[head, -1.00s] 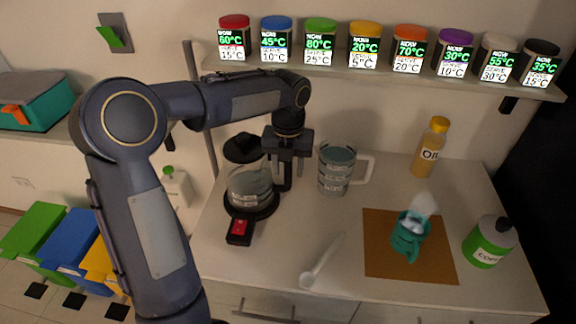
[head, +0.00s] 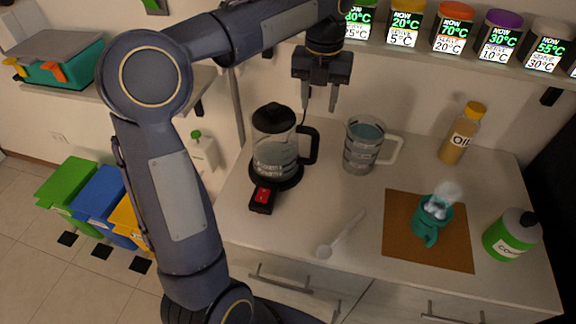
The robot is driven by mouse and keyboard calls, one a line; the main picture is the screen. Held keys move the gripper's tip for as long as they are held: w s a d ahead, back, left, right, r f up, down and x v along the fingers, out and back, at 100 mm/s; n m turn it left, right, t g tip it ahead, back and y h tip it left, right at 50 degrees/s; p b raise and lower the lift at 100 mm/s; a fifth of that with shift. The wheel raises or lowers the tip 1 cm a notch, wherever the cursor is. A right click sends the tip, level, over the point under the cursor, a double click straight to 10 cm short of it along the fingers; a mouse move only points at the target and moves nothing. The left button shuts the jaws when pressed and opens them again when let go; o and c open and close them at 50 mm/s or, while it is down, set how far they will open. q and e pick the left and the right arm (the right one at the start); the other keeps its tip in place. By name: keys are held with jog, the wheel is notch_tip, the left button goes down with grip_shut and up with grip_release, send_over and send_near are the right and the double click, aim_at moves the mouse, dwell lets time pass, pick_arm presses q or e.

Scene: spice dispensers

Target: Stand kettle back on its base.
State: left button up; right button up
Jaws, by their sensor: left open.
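The kettle (head: 274,150) is a glass jug with a black lid and a black handle on its right side. It stands upright on its dark round base (head: 288,181), which has a red switch on a block at the front. Grey-blue liquid shows inside the glass. My left gripper (head: 319,104) is above and to the right of the kettle, clear of the handle. It points down, with its fingers apart and nothing between them. My right gripper is out of view.
A glass measuring jug (head: 362,150) stands right of the kettle. A spoon (head: 342,236) lies in front. A steaming teal mug (head: 431,217) stands on a brown mat (head: 400,248). An oil bottle (head: 459,138) and a green bottle (head: 508,237) stand right.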

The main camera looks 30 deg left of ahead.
pick_arm(q)
jog(key=s+d+f+n+t+h, duration=0.1)
jog(key=s+f+n, duration=0.2)
jog(key=s+n, duration=0.5)
jog(key=s+d+f+n+t+h, duration=0.1)
jog(key=s+f+n+t, duration=0.1)
jog(key=s+n, duration=0.6)
jog(key=s+d+f+n+t+h, duration=0.1)
jog(key=s+f+n, duration=0.3)
jog(key=n, duration=1.4)
jog(key=s+d+t, duration=0.1)
jog(key=s, duration=0.3)
jog(key=shift+s+f+h, duration=0.3)
jog(key=shift+s+h, duration=0.05)
jog(key=shift+h, duration=0.05)
jog(key=shift+s+t, duration=0.1)
jog(key=shift+t, duration=0.2)
